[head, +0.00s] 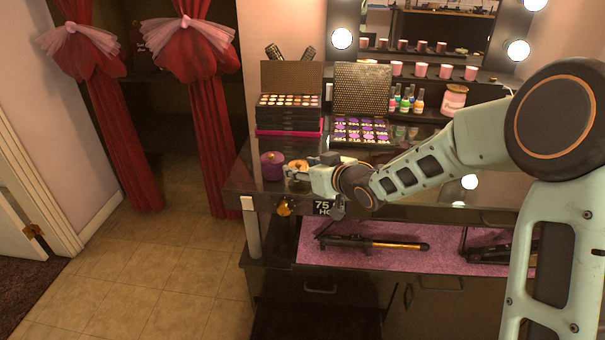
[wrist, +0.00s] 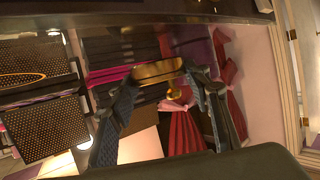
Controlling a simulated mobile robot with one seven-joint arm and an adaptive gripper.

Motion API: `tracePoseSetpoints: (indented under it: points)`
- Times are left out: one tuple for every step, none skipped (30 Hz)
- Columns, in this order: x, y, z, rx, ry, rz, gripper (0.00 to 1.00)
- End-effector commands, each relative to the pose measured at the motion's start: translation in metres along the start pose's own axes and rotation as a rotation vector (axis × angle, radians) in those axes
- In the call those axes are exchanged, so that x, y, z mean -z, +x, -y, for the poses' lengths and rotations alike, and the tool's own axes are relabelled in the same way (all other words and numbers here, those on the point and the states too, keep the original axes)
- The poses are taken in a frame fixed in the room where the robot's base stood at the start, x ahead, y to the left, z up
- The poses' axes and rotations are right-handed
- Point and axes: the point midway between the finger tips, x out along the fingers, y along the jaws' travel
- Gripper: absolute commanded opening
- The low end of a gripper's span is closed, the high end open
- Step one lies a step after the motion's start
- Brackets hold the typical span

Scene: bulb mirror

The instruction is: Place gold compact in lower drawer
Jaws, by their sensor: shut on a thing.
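My gripper (head: 298,172) is above the left end of the dark vanity top. It is shut on the gold compact (wrist: 157,72), which sits between the two fingertips in the wrist view. In the head view only a small orange-gold part of the compact (head: 297,164) shows at the fingers. Below the top is a shelf or drawer space lined in pink (head: 350,257). Under it are dark drawer fronts with handles, one at the lower left (head: 320,289). I cannot tell clearly whether that lower drawer is open.
A purple jar (head: 272,166) stands just left of my gripper. Makeup palettes (head: 290,120) and nail polish bottles (head: 405,100) stand behind it. A curling iron (head: 372,243) lies on the pink lining. A round gold piece (head: 285,208) sits at the vanity's front. Floor at left is clear.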

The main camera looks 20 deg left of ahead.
Motion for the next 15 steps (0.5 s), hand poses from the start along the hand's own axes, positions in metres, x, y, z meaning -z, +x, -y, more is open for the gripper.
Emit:
tracePoseSetpoints:
  points:
    - [-0.0095, 0.0041, 0.0008, 0.001, 0.002, 0.001, 0.18]
    - [-0.0120, 0.0052, 0.0007, 0.001, 0.002, 0.000, 0.18]
    - [-0.0138, 0.0059, 0.0005, 0.000, 0.000, -0.001, 0.18]
    - [-0.0142, 0.0060, 0.0002, 0.000, -0.001, -0.001, 0.18]
    - [-0.0139, 0.0059, 0.0001, -0.001, -0.001, -0.002, 0.18]
    - [-0.0133, 0.0056, -0.0001, -0.001, -0.002, -0.002, 0.18]
    - [-0.0132, 0.0055, -0.0001, -0.001, -0.002, -0.002, 0.18]
    - [-0.0132, 0.0055, -0.0001, -0.001, -0.001, -0.002, 0.18]
    - [-0.0133, 0.0054, -0.0001, -0.001, -0.001, -0.002, 0.18]
    - [-0.0135, 0.0055, -0.0001, -0.001, -0.001, -0.002, 0.18]
    - [-0.0142, 0.0057, -0.0001, -0.001, -0.001, -0.002, 0.18]
    - [-0.0157, 0.0063, -0.0001, -0.001, -0.001, -0.001, 0.18]
    - [-0.0169, 0.0068, -0.0001, -0.001, 0.000, -0.001, 0.18]
    - [-0.0179, 0.0072, -0.0001, -0.001, 0.000, -0.001, 0.18]
    - [-0.0184, 0.0072, -0.0001, -0.001, 0.000, -0.001, 0.46]
